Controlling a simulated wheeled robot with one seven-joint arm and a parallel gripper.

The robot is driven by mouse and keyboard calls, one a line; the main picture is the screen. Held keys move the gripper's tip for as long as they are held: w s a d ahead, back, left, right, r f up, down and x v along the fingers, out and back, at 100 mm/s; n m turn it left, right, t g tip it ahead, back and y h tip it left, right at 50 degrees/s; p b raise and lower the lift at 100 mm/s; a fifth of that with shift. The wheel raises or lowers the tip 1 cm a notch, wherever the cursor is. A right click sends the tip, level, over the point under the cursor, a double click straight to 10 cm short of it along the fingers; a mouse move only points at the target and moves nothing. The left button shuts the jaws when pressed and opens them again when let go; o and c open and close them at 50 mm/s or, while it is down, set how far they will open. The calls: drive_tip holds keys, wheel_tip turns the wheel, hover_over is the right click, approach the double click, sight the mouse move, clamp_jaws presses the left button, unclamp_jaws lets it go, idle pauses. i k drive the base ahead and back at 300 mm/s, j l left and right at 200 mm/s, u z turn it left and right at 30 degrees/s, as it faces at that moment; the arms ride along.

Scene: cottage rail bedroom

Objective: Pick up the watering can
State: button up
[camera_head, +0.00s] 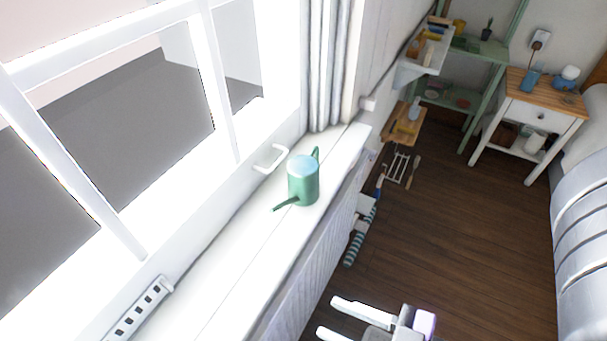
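A green watering can (304,187) stands upright on the white window sill (225,258), near the sill's far end. Its spout points toward the lower left and its handle is on the far upper side. My gripper (334,317) is at the bottom of the view, below and to the right of the can. Its two pale fingers are apart with nothing visible between them. It is clear of the can.
The window frame (212,85) and its white handle (271,158) lie left of the can. A curtain (329,65) hangs behind. A bedside table (530,112), green shelf (484,48) and bed (583,240) stand right. Wooden floor (450,235) is open between.

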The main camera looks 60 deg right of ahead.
sight(302, 169)
drive_tip(key=k+j, duration=0.1)
drive_tip(key=j, duration=0.4)
drive_tip(key=j+z, duration=0.1)
drive_tip(key=j, duration=0.35)
drive_tip(key=k+j, duration=0.15)
drive_tip(key=j, duration=0.35)
drive_tip(key=j+z, duration=0.1)
drive_tip(key=z, duration=1.55)
